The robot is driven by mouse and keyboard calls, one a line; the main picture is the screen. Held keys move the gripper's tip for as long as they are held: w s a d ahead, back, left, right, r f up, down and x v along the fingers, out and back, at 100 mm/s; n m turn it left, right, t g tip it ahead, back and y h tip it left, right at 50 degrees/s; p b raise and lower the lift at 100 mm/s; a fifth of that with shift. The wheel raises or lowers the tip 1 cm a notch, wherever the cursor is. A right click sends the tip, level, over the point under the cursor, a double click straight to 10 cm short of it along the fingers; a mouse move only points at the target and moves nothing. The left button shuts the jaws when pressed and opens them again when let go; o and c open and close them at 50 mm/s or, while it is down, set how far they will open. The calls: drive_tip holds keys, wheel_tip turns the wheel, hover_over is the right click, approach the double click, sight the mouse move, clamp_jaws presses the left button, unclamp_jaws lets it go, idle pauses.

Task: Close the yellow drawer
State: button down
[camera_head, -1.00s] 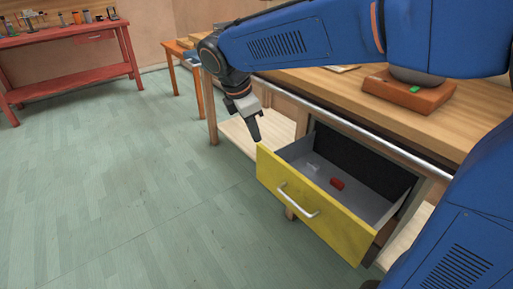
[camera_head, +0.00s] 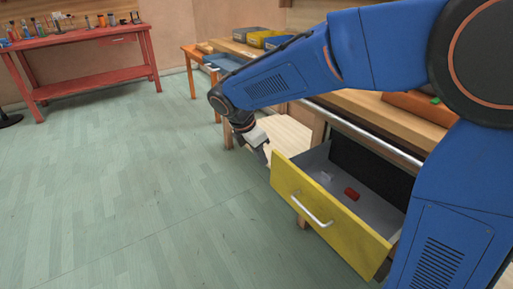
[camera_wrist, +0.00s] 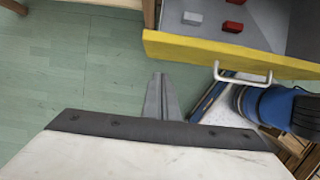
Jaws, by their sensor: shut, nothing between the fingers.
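The yellow drawer (camera_head: 330,222) stands open from the wooden workbench, with a silver bar handle (camera_head: 311,211) on its front. Its grey inside holds a red piece (camera_head: 351,194) and a light grey piece (camera_head: 327,177). My gripper (camera_head: 267,160) is shut and empty, pointing down near the far left corner of the drawer front. In the wrist view the shut fingers (camera_wrist: 161,84) are over the floor, outside the yellow front (camera_wrist: 185,50), with a gap between. The handle (camera_wrist: 243,76) shows to their right.
The workbench top (camera_head: 385,117) runs above the drawer, with a metal rail (camera_head: 365,135) along its edge. A red table (camera_head: 85,35) with several small items stands at the back left. The green floor (camera_head: 130,180) in front of the drawer is clear.

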sight(272, 153)
drive_tip(key=shift+w+d+f, duration=0.1)
drive_tip(key=shift+w+d, duration=0.25)
drive_tip(key=shift+d, duration=0.25)
drive_tip(key=shift+w+d+f, duration=0.1)
drive_tip(key=shift+w+d, duration=0.25)
drive_tip(key=shift+d, duration=0.3)
drive_tip(key=shift+w+d+f, duration=0.1)
drive_tip(key=shift+w+d, duration=0.25)
drive_tip(key=shift+d, duration=0.25)
drive_tip(key=shift+w+d, duration=0.1)
drive_tip(key=w+d, duration=0.5)
drive_tip(key=d, duration=0.4)
drive_tip(key=w+d, duration=0.6)
drive_tip(key=d, duration=0.4)
drive_tip(key=shift+d, duration=0.2)
drive_tip(key=shift+a, duration=0.1)
